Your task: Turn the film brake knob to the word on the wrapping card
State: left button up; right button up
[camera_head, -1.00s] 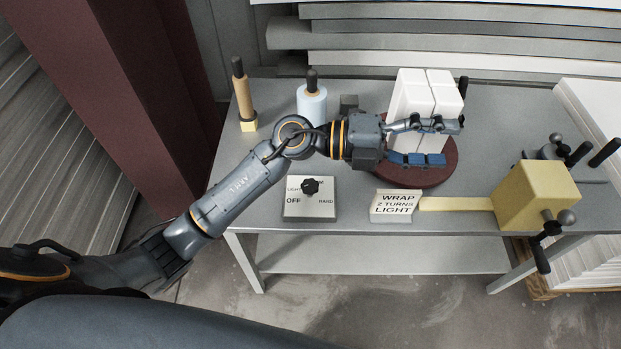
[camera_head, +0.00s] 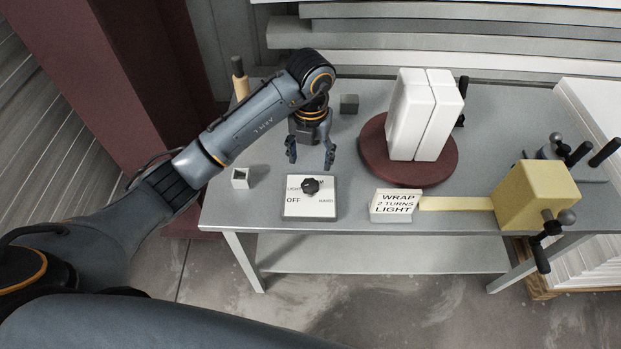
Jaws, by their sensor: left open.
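The film brake knob (camera_head: 310,186) is a black star-shaped knob on a white plate (camera_head: 296,210). Which word the knob points to is too small to tell. The wrapping card (camera_head: 395,205) to its right reads WRAP 2 TURNS LIGHT. My left gripper (camera_head: 311,163) points down, open and empty, just behind and above the knob, apart from it. My right gripper is not in view.
A white wrapped block (camera_head: 425,115) stands on a dark red turntable (camera_head: 372,165) at the right. A yellow block with black handles (camera_head: 535,195) sits farther right. A small open box (camera_head: 240,178) is left of the plate. A dark cube (camera_head: 349,104) stands behind.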

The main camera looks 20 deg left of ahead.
aim_at(310, 183)
pick_arm(q)
notch_tip(310, 183, down, 9)
jog(key=shift+r+p, duration=0.1)
jog(key=shift+p, duration=0.75)
jog(key=c, duration=1.2)
jog(key=shift+o, duration=0.2)
jog(key=m+b, duration=0.4)
jog(key=m, duration=0.1)
jog(key=shift+f+b, duration=0.25)
jog(key=shift+b, duration=0.05)
jog(key=m+b, duration=0.2)
jog(key=m, duration=0.1)
jog(key=shift+d+r+b, duration=0.1)
jog(key=shift+b, duration=0.3)
jog(key=shift+s+m+b, duration=0.1)
jog(key=shift+m+b, duration=0.2)
jog(key=shift+m, duration=0.2)
jog(key=shift+r, duration=0.1)
